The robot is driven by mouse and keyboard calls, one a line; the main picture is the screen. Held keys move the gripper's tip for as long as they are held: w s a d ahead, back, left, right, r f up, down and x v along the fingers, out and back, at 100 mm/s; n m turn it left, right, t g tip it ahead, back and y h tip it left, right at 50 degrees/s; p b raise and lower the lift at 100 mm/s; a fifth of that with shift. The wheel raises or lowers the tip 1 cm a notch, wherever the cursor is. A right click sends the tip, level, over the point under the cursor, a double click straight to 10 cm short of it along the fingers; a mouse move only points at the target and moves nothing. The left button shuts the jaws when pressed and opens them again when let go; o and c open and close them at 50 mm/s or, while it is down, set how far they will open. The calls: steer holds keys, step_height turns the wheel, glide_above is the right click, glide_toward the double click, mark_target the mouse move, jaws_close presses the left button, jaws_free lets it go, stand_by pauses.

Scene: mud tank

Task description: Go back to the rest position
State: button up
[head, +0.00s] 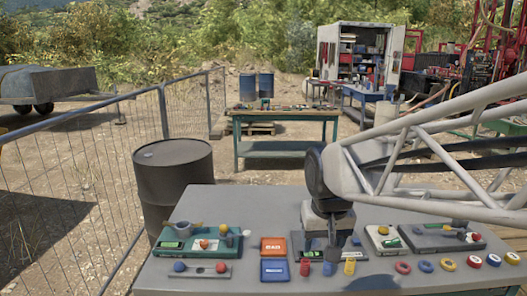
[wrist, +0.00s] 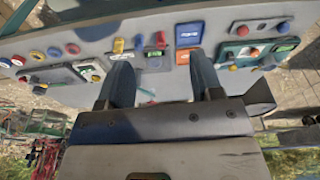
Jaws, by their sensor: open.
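My gripper (head: 334,248) hangs over the middle of the grey table (head: 235,205), pointing down, just behind a short row of small pieces. A red piece (head: 305,267), a blue piece (head: 328,268) and a yellow piece (head: 350,267) stand close to the fingers in the head view. I cannot tell the exact height of the fingertips above the table.
An orange box (head: 273,246) and a blue box (head: 274,270) lie left of the gripper. A green tray (head: 170,233) with small parts is farther left. A dark tray (head: 450,242) and several coloured rings (head: 403,267) lie right. A black barrel (head: 173,180) stands behind the table.

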steer(key=s+d+f, duration=0.1)
steer(key=s+d, duration=0.2)
steer(key=s, duration=0.4)
steer(key=s+d+f, duration=0.1)
steer(key=s+d, duration=0.2)
steer(key=s, duration=0.5)
steer(key=shift+f+m+t, duration=0.3)
steer(key=shift+f+m, duration=0.05)
steer(key=shift+m, duration=0.05)
